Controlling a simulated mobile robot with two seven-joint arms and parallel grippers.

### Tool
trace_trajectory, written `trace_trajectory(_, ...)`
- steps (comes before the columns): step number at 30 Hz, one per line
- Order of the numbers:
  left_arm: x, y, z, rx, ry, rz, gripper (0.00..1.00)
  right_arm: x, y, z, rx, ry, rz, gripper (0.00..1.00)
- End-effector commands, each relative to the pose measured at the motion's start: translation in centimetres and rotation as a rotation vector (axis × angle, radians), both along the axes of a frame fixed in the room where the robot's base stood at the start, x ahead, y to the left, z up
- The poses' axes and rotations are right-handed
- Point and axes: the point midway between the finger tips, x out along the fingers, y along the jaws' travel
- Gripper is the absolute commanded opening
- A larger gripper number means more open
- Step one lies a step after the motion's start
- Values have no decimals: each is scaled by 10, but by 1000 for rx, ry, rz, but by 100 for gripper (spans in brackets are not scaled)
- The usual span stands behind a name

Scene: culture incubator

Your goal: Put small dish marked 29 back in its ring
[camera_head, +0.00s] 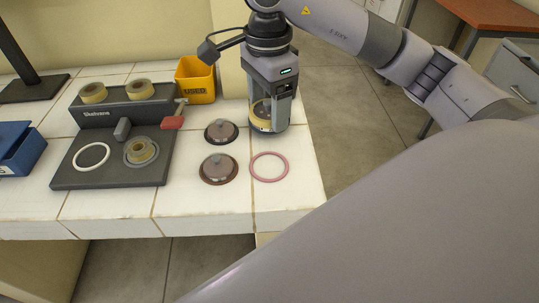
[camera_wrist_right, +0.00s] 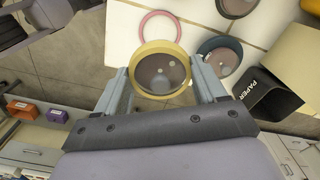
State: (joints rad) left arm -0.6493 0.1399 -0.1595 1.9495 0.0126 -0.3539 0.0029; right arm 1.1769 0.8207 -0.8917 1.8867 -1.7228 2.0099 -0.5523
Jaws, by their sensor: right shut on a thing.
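My right gripper (camera_head: 266,128) is shut on a round dish (camera_head: 260,122) with a yellowish rim. In the right wrist view the dish (camera_wrist_right: 160,73) sits between the two fingers, with a clear face and a dark inside. I cannot read a number on it. In the head view it is at the back right of the tiled counter, behind an empty pink ring (camera_head: 269,181). The pink ring also shows in the wrist view (camera_wrist_right: 160,13), beyond the dish. Whether the dish touches the counter is unclear. My left gripper is not in view.
Two lidded dishes (camera_head: 221,131) (camera_head: 218,167) stand left of the pink ring. A dark device (camera_head: 110,178) carries tape-like rolls and a white ring (camera_head: 91,166). A yellow bin (camera_head: 196,80) stands behind. The wrist view shows a black PAPER bin (camera_wrist_right: 268,97). The counter's right edge is close.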

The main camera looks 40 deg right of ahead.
Motion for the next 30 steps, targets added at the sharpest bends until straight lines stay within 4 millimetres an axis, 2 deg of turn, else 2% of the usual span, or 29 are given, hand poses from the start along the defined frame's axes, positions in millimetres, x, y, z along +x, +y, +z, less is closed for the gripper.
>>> trace_trajectory(1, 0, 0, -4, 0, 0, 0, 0, -1, 1, -14, 2, 5, 1, 34)
trace_trajectory(12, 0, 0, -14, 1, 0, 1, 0, -1, 0, -79, 0, 3, 0, 34)
trace_trajectory(20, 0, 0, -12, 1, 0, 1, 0, 0, 0, -98, 0, 1, -1, 34)
trace_trajectory(27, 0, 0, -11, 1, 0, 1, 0, -1, 0, -131, 0, 1, 0, 34)
trace_trajectory(30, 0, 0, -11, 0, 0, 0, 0, 0, 0, -134, 0, -2, 0, 34)
